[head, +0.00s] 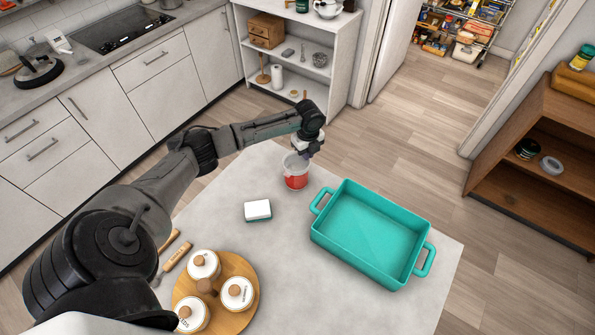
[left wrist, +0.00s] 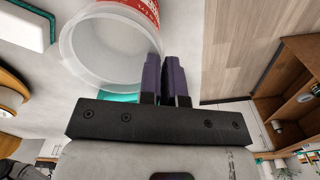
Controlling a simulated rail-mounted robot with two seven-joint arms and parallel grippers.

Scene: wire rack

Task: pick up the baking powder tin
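An open, translucent white tub with a red label (head: 296,178) is at the back edge of the grey table; its print is too small to tell whether it is the baking powder tin. My left gripper (head: 312,153) is at the tub's right rim. In the left wrist view the tub (left wrist: 105,48) shows its round open mouth. The fingers (left wrist: 163,72) are nearly together, one over the inside of the wall and one outside. Whether the tub is lifted is hard to tell. A small dark tin (head: 527,149) stands on the brown shelf. My right gripper is out of view.
A teal baking dish (head: 372,236) stands right of the tub. A white-and-green sponge (head: 257,210) and a round wooden board (head: 237,318) with lidded white jars are on the table. A stocked wire rack (head: 468,30) stands at the back right. Floor lies clear between.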

